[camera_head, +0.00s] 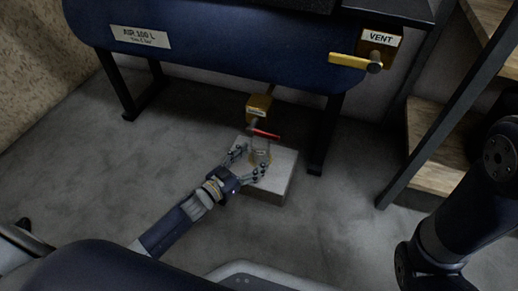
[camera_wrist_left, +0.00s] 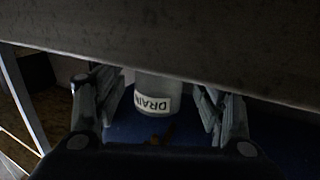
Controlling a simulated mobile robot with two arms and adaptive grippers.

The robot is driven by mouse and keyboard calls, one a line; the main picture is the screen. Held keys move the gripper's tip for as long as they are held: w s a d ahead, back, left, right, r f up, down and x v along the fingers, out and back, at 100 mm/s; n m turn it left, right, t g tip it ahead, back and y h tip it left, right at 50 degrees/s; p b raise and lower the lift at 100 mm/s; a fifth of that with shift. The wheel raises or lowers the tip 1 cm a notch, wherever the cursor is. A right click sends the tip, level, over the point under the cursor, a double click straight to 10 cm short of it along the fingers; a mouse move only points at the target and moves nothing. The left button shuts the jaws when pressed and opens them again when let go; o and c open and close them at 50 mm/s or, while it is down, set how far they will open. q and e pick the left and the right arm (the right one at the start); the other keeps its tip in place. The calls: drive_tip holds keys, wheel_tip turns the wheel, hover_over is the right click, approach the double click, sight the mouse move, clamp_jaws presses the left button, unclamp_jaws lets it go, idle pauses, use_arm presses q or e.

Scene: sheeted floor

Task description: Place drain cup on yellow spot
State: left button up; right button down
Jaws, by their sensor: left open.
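The drain cup (camera_head: 261,157) is small and pale and stands on a light grey block under the blue tank. In the left wrist view the cup (camera_wrist_left: 154,98) shows a white DRAIN label and sits between the fingers. My left gripper (camera_head: 251,162) is open, with one finger on each side of the cup. I cannot tell whether the fingers touch it. A yellowish patch shows around the cup in the head view, but the yellow spot is not clearly made out. My right gripper is out of view.
A brass drain valve (camera_head: 259,107) with a red handle (camera_head: 265,134) hangs just above the cup. The grey block (camera_head: 277,182) stands on the floor beneath the blue tank (camera_head: 230,45). A yellow vent lever (camera_head: 348,62) is at upper right. Wooden steps (camera_head: 437,130) stand right.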

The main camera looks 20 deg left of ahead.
use_arm(q)
drive_tip(key=p+v, duration=0.3)
drive_tip(key=v, duration=0.3)
drive_tip(key=shift+s+a+r, duration=0.15)
drive_tip(key=shift+s, duration=0.1)
drive_tip(key=shift+s+a, duration=0.3)
drive_tip(key=shift+s, duration=0.35)
